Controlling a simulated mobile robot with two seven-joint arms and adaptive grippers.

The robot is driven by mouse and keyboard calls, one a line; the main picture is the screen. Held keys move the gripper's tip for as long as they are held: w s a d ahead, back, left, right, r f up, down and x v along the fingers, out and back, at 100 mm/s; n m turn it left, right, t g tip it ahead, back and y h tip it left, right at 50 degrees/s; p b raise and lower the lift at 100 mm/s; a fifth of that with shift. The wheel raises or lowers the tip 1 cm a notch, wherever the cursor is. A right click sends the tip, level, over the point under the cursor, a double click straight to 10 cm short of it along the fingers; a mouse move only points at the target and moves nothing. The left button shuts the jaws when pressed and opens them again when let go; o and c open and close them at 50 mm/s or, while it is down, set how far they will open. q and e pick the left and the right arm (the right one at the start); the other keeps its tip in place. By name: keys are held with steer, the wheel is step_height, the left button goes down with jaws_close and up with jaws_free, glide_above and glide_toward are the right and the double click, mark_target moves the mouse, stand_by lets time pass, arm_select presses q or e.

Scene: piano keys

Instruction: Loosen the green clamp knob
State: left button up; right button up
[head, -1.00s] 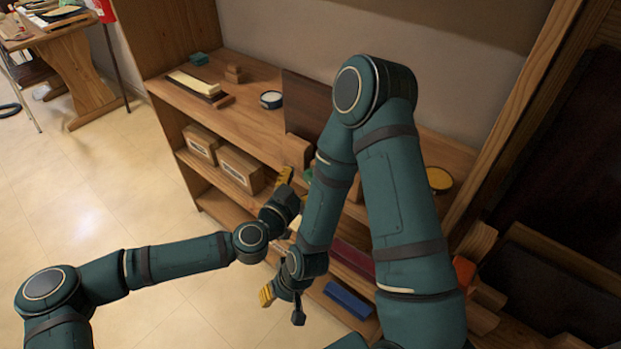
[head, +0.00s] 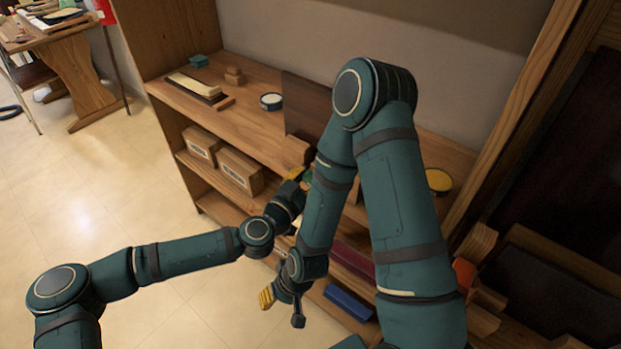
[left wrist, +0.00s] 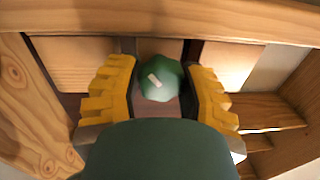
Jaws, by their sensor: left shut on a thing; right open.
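The green clamp knob (left wrist: 161,79) is in the upper middle of the left wrist view, with a small pale mark on its face. My left gripper (left wrist: 160,84) has one yellow ridged finger on each side of the knob and is shut on it. In the head view my left gripper (head: 296,176) reaches in at the shelf's front, partly hidden by my right arm. My right gripper (head: 268,298) is open and empty, low in front of the shelves. The clamp's body is mostly hidden.
The wooden shelf unit (head: 235,118) holds a black-rimmed round tin (head: 271,101), a yellow-topped tin (head: 438,180) and a dark upright board (head: 305,105). Two cardboard boxes (head: 240,170) stand on the shelf below. Open floor (head: 110,200) lies to the left.

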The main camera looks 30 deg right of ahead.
mark_target(310, 173)
arm_select(q)
steer(key=shift+w+n+g, duration=0.1)
steer(key=shift+n+g, duration=0.2)
steer(key=shift+n, duration=2.9)
steer(key=o, duration=1.2)
steer(key=shift+r, duration=0.1)
step_height(310, 173, up, 10)
steer(key=shift+f, duration=0.1)
